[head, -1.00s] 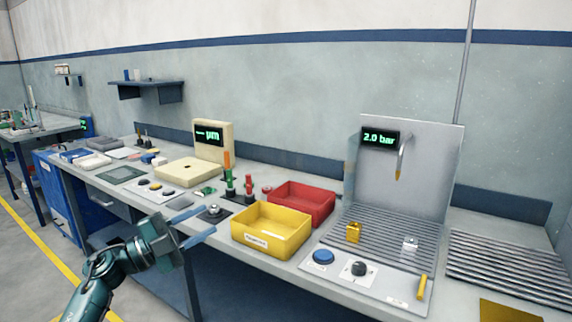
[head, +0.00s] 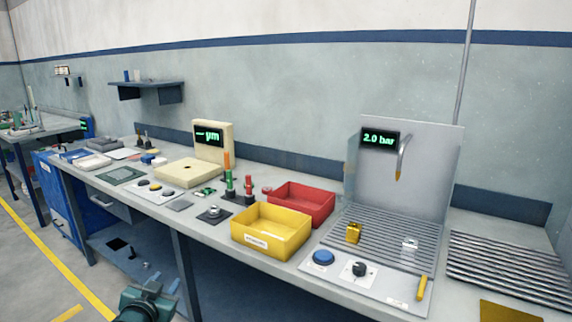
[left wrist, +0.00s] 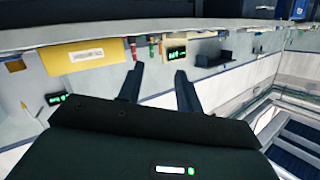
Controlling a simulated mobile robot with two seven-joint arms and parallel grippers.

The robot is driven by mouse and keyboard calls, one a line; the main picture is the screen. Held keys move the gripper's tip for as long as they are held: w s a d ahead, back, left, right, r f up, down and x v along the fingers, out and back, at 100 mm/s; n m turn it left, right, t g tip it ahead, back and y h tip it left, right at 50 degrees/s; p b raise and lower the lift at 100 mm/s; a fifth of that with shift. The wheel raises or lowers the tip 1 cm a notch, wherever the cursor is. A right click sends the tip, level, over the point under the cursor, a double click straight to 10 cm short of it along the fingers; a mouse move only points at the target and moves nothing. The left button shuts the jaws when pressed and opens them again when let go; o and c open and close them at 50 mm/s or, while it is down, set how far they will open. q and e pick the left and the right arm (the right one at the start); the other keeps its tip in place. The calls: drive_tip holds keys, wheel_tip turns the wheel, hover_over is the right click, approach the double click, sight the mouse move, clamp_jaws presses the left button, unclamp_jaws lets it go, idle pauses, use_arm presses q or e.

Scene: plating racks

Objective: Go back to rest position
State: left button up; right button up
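My left gripper (head: 152,287) is low at the bottom edge of the head view, in front of the bench and below its top. In the left wrist view its two dark fingers (left wrist: 158,88) stand apart with nothing between them, so it is open and empty. That view is turned over, with the yellow bin (left wrist: 88,55) at its upper left, clear of the fingers. My right gripper is in neither view.
The bench top (head: 205,232) runs across the head view. It carries a yellow bin (head: 258,240), a red bin (head: 318,208), a cream gauge (head: 213,150) and a grey station reading 2.0 bar (head: 420,160). Open floor (head: 30,270) lies at the left.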

use_arm(q)
drive_tip(key=s+d+f+g+h, duration=0.1)
drive_tip(key=s+d+f, duration=0.35)
drive_tip(key=s, duration=0.25)
drive_tip(key=s+d+f+g+h, duration=0.1)
drive_tip(key=s+d+f, duration=0.3)
drive_tip(key=s+f, duration=0.3)
drive_tip(key=s+d+f+g, duration=0.1)
drive_tip(key=s+d, duration=0.2)
drive_tip(key=s, duration=0.6)
drive_tip(key=s+d+f+g+h, duration=0.1)
drive_tip(key=s+d, duration=0.2)
drive_tip(key=s, duration=0.6)
drive_tip(key=shift+f+n+g, duration=0.3)
drive_tip(key=shift+f+g, duration=0.05)
drive_tip(key=shift+g, duration=0.05)
